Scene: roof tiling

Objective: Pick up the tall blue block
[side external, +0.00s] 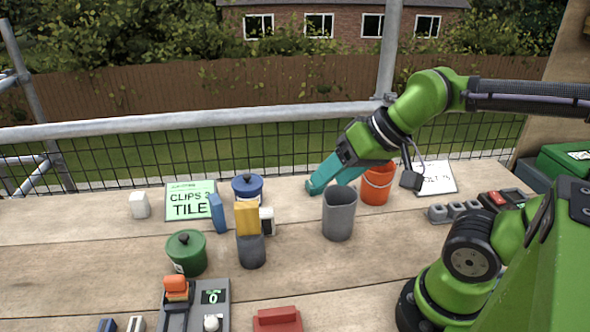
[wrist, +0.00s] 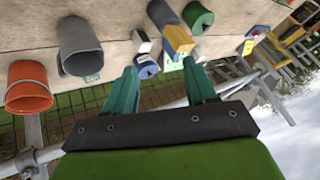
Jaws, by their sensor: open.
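The tall blue block (side external: 217,212) stands on the planks, slightly tilted in the picture, at the right edge of the green-and-white sign (side external: 190,203) and left of the yellow block (side external: 247,217). In the wrist view I cannot clearly make it out; it may be the blue sliver beside the yellow block (wrist: 179,39). My gripper (side external: 318,187) has teal fingers and hangs above the table, right of the blue block and well apart from it. The fingers show spread in the wrist view (wrist: 160,72), open with nothing between them.
A blue lidded pot (side external: 247,188), green lidded pot (side external: 187,254) and grey cylinder (side external: 251,251) crowd around the blue block. A white block (side external: 139,205) is further left. A rail runs behind the table.

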